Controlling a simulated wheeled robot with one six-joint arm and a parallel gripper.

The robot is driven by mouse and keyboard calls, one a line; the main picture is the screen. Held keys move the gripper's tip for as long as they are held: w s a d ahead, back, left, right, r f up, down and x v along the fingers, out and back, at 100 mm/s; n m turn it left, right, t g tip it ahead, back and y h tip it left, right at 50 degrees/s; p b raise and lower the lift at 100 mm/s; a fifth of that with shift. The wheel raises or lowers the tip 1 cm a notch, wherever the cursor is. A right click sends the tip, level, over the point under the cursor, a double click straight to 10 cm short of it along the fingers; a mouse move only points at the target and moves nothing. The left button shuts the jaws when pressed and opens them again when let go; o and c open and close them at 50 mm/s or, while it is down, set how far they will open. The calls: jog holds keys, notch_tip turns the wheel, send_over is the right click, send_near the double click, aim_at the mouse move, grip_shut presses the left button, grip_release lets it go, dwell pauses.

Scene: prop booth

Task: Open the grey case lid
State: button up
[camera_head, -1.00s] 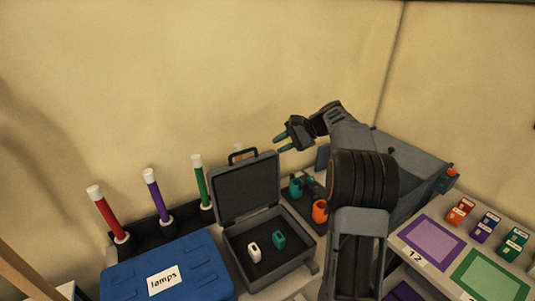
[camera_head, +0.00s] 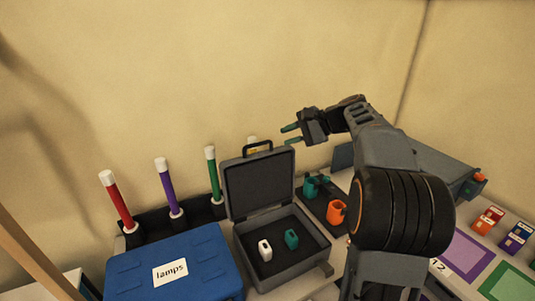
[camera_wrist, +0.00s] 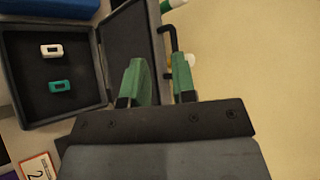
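The grey case (camera_head: 285,262) stands on the table with its lid (camera_head: 258,184) raised about upright at the back, its black handle (camera_head: 257,146) on top. Inside the case lie a white block (camera_head: 265,250) and a teal block (camera_head: 291,239). My gripper (camera_head: 290,134) is above and right of the lid, its green fingertips apart with nothing between them. In the wrist view the open case (camera_wrist: 14,78), the lid (camera_wrist: 128,45) and the handle (camera_wrist: 168,38) show beyond my gripper (camera_wrist: 158,72).
A blue box labelled "lamps" (camera_head: 208,257) stands left of the case. Red (camera_head: 118,200), purple (camera_head: 168,188) and green (camera_head: 213,175) sticks stand behind it. Teal (camera_head: 311,188) and orange (camera_head: 337,212) cups are right of the case. A wall is close behind.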

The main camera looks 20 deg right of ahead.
aim_at(258, 145)
jog(key=w+a+f+t+h, duration=0.1)
jog(key=w+a+f+t, duration=0.1)
jog(key=w+f, duration=0.1)
jog(key=w+a+f+m+t+h+p, duration=0.1)
jog(key=w+a+f+t, duration=0.1)
jog(key=w, duration=0.3)
jog(key=w+a+f+t+h, duration=0.1)
jog(key=w+a+f+t, duration=0.1)
jog(key=w+a+f, duration=0.1)
jog(key=shift+w+f, duration=0.4)
jog(key=shift+w, duration=0.15)
grip_shut()
